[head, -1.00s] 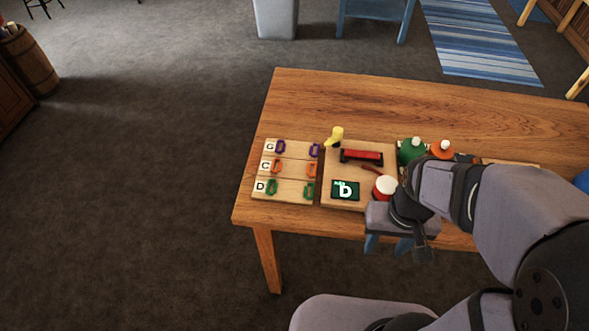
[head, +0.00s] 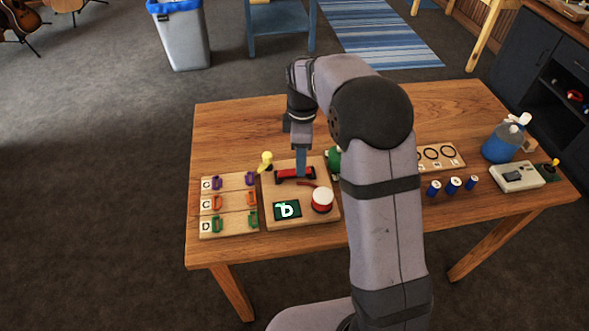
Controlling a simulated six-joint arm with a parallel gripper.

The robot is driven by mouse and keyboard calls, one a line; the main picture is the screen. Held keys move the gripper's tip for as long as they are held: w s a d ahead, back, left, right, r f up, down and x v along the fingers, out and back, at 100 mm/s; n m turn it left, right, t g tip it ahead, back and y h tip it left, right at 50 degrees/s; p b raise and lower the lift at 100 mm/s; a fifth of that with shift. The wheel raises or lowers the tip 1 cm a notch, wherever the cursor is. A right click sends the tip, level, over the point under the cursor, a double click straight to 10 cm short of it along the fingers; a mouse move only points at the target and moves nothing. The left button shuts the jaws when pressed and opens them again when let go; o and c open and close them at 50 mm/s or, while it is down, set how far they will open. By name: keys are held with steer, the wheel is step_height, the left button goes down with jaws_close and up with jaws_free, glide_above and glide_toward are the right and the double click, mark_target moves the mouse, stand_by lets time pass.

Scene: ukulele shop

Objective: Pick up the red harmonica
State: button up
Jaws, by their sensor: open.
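The red harmonica (head: 286,174) with dark ends lies near the back of a wooden board on the table. My gripper (head: 301,174) points straight down over it, with its blue fingers at the harmonica's right half. One finger hides part of the harmonica. From this side the fingers overlap, so I cannot tell whether they touch it. The gripper is open, and the harmonica still rests on the board.
The board (head: 270,222) also bears a green sign (head: 287,210) and a red-and-white round thing (head: 322,200). A yellow object (head: 266,161) stands at its back left corner. A letter board (head: 234,203) lies left. A green object (head: 334,158) is close right, partly behind my arm.

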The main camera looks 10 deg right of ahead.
mark_target(295, 172)
steer(key=w+n, duration=0.2)
steer(key=shift+w+a, duration=0.35)
steer(key=shift+a+f+p, duration=0.15)
steer(key=shift+f+p, duration=0.85)
steer(key=shift+f, duration=0.85)
steer(key=shift+a+f+p, duration=0.15)
steer(key=shift+f+p, duration=0.85)
steer(key=shift+f, duration=0.8)
jaws_close()
